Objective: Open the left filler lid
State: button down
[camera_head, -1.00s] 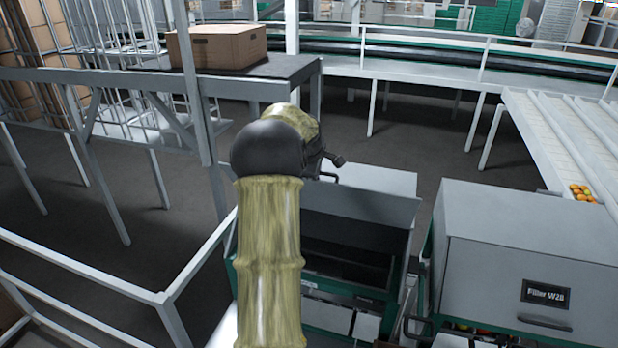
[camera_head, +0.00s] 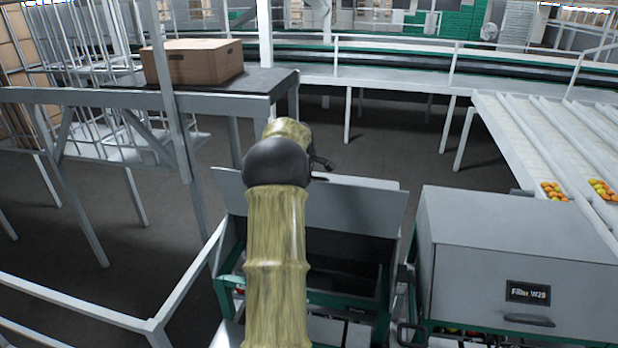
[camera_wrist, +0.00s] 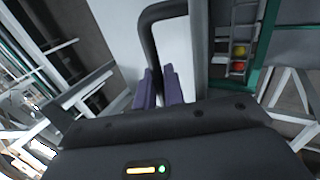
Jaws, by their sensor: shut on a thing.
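The left filler (camera_head: 330,301) stands in front of me in the head view, partly hidden by my arm. Its grey lid (camera_head: 355,208) is raised and tilted at the back of the dark opening, which is uncovered. In the wrist view, my gripper (camera_wrist: 160,84) has its purple fingers shut on the dark bent bar handle (camera_wrist: 150,38), beside a pale grey panel. In the head view the fingertips and handle are hidden behind my arm.
A second filler (camera_head: 515,240), labelled Filler W28, stands closed close on the right. A white railing (camera_head: 150,325) runs at the lower left. A table (camera_head: 200,88) with a cardboard box (camera_head: 195,62) stands behind left. Tomatoes lie on the right conveyor (camera_head: 530,140).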

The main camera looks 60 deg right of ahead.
jog(key=c, duration=1.9)
grip_release()
jog(key=b+v, duration=0.5)
jog(key=v, duration=1.2)
jog(key=shift+s+a+r+b, duration=0.1)
jog(key=shift+a+r+b, duration=0.1)
jog(key=shift+b, duration=0.15)
